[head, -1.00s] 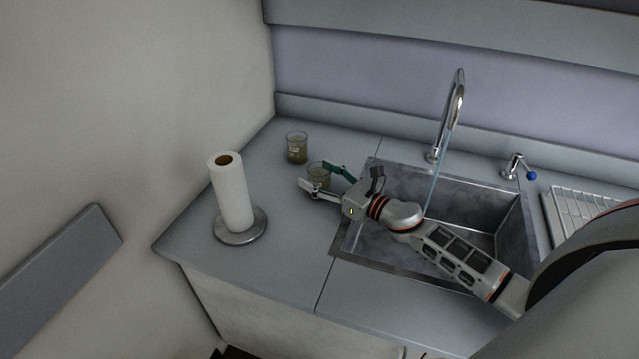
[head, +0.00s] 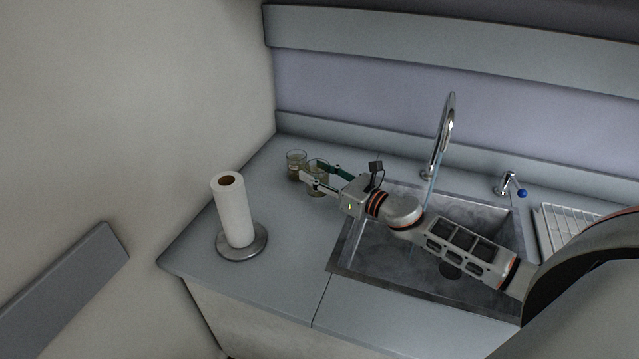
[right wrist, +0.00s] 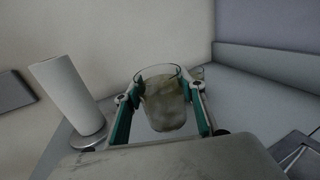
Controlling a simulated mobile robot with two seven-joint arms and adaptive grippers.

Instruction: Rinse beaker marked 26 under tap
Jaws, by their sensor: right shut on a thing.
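My right gripper (head: 314,171) is shut on a clear glass beaker (head: 317,182) holding murky greenish liquid, left of the sink. The beaker is upright and seems to be just above the counter. In the right wrist view the beaker (right wrist: 165,108) sits between the two green-padded fingers. A second similar beaker (head: 296,166) stands close behind it on the counter, mostly hidden in the wrist view. I cannot read a number on either. The curved metal tap (head: 447,125) stands behind the sink (head: 375,255), with a thin stream of water falling from it. My left gripper is not in view.
A paper towel roll (head: 233,210) on a round metal stand is at the counter's left front. A small blue-tipped valve (head: 510,185) and a drying rack (head: 560,225) are right of the tap. The counter (head: 290,255) between roll and sink is clear.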

